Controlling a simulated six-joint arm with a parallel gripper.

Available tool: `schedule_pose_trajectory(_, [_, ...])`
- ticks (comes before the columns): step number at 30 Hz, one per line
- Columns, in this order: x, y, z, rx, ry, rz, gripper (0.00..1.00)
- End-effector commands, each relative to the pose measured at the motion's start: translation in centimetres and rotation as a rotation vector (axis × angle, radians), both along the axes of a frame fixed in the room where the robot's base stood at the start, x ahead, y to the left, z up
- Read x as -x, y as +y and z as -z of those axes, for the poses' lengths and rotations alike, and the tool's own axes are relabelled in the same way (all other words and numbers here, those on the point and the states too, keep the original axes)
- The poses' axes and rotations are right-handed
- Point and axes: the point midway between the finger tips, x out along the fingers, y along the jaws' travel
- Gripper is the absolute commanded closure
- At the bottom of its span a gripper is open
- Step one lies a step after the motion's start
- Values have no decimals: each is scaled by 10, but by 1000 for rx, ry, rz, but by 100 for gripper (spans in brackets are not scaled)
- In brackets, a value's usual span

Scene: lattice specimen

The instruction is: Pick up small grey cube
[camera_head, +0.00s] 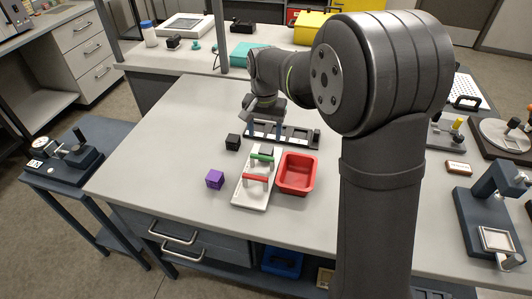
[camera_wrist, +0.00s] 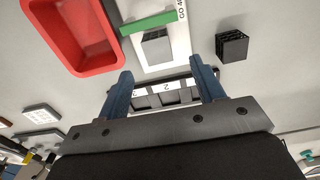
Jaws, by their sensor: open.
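A small grey cube (camera_wrist: 156,46) sits at one end of the white tray (camera_wrist: 178,55), beside a green bar (camera_wrist: 150,24). In the head view the cube (camera_head: 266,151) is a small dark patch at the tray's far end (camera_head: 245,197), just beyond the green bar. My gripper (camera_wrist: 163,75) is open, with its two blue fingers apart and nothing between them. In the head view my gripper (camera_head: 265,128) hangs over the table near the tray's far end. In the wrist view the cube lies just beyond the fingertips, between their lines. The exact height gap cannot be told.
A red bin (camera_head: 298,174) stands right of the tray. A black cube (camera_head: 233,142) and a purple cube (camera_head: 215,179) lie to its left. A red bar (camera_head: 255,179) crosses the tray. A dark slotted rack (camera_head: 300,137) is behind it. The table's left part is clear.

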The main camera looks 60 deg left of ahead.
Motion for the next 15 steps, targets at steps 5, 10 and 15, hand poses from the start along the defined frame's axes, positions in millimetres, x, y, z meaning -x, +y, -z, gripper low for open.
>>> schedule_pose_trajectory(5, [0,0,25,1,1,0,38])
schedule_pose_trajectory(10, [-1,-1,35,0,0,-1,38])
schedule_pose_trajectory(15, [-3,-3,60,3,1,-1,38])
